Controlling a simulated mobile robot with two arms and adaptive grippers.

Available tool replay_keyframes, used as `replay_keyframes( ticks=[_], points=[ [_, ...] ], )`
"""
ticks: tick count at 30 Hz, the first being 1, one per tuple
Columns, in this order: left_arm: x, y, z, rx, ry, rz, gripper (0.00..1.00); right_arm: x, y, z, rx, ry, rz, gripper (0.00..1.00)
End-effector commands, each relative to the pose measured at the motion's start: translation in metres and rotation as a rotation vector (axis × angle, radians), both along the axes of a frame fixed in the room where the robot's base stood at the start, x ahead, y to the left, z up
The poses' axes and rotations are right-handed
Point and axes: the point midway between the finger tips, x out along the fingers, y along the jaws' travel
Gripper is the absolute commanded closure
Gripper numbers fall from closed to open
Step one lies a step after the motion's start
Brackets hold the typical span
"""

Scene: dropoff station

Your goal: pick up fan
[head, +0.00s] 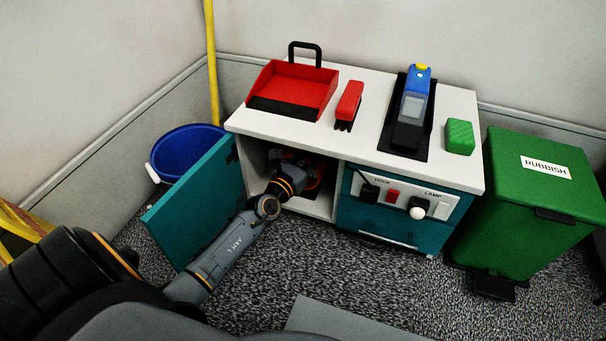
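A red-orange object (318,174) shows partly inside the open left compartment of the white-topped cabinet (258,122). It may be the fan, but its shape is mostly hidden behind my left arm and in shadow. My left arm reaches from the lower left past the open teal door (198,205) into this compartment. My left gripper (298,168) is at the dark end of the arm, beside or against the red-orange object. Its fingers cannot be made out, so I cannot tell whether it holds anything. My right gripper is not in view.
A blue bucket (185,150) stands left, a green rubbish bin (520,215) right.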

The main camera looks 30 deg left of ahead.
Motion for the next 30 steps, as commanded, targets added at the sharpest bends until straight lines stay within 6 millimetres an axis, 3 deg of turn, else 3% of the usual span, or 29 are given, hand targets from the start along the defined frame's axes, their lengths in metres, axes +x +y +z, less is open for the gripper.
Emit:
replay_keyframes(
  ticks=[6,10,30],
  points=[
    [0.001,0.000,0.000,0.000,0.000,0.000,0.74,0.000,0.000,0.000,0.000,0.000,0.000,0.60],
    [0.001,0.000,0.000,0.001,0.000,0.000,1.00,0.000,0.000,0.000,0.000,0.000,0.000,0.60],
    [0.001,0.000,0.012,0.004,-0.007,0.001,1.00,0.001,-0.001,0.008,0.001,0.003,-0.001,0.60]
  ],
)
